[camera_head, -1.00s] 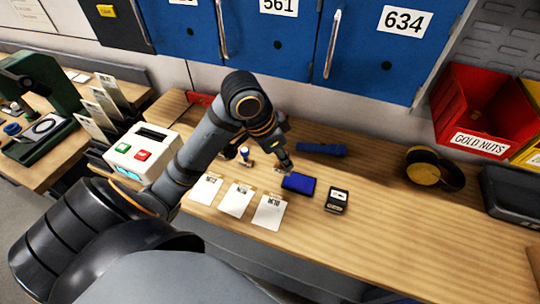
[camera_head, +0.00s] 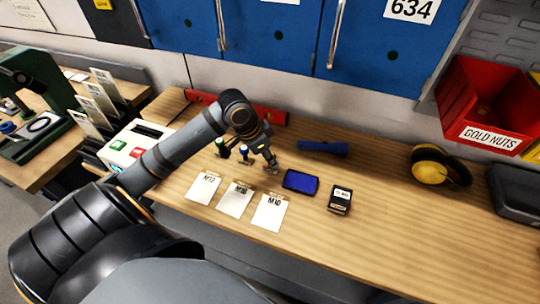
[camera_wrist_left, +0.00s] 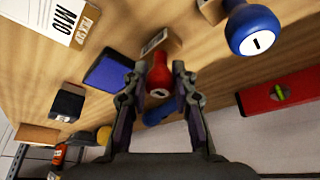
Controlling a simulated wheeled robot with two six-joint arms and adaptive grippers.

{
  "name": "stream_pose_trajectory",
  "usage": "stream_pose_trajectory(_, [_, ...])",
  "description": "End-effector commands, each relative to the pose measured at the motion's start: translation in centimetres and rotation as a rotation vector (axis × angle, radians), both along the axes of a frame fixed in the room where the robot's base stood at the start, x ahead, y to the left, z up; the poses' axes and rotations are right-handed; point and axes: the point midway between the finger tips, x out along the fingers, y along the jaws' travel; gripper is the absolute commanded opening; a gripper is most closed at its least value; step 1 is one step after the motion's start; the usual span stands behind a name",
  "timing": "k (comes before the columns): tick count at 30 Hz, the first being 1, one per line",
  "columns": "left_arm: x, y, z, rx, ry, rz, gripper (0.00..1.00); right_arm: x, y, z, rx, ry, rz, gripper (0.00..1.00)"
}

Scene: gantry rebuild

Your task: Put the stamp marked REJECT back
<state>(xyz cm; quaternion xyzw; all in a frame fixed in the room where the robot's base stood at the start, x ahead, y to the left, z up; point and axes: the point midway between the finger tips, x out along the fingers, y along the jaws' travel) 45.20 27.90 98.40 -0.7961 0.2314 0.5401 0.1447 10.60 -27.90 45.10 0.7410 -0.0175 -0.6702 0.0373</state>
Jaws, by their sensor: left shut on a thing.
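My left gripper (camera_head: 272,168) is low over the bench, just left of the ink pad. In the left wrist view its fingers (camera_wrist_left: 160,88) are shut on a stamp with a red handle (camera_wrist_left: 160,72) and a wooden block (camera_wrist_left: 161,42). The block's label is too small to read, and I cannot tell whether the stamp touches the bench. A blue-handled stamp (camera_head: 244,152) and a green-handled stamp (camera_head: 222,148) stand to its left. The blue handle also shows large in the left wrist view (camera_wrist_left: 253,30). My right gripper is out of view.
The blue ink pad (camera_head: 300,182), a black stamp-like box (camera_head: 340,200) and a blue flashlight (camera_head: 323,147) lie to the right. Three cards, one marked M10 (camera_head: 270,212), lie in front. A red level (camera_head: 272,116) lies behind. The right bench front is clear.

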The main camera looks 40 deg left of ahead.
Motion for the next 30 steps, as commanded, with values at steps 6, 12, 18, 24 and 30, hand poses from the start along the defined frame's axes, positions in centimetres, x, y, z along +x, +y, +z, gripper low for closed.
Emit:
stream_pose_trajectory(6, [0.0, 0.0, 0.0, 0.001, -0.002, -0.001, 0.06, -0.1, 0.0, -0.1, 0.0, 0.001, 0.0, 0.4])
stream_pose_trajectory(12, [0.0, 0.0, -0.2, 0.001, -0.002, -0.001, 0.42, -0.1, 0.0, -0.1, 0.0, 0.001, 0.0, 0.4])
stream_pose_trajectory(18, [0.0, 0.0, -0.2, 0.001, -0.002, -0.001, 0.49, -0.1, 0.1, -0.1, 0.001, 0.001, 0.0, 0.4])
stream_pose_trajectory(24, [0.0, 0.1, 0.2, 0.002, -0.003, -0.001, 0.49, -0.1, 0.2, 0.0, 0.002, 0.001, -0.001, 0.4])
stream_pose_trajectory(30, [-0.7, 0.7, 2.3, 0.011, -0.003, -0.003, 0.49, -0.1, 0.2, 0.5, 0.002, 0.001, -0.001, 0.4])
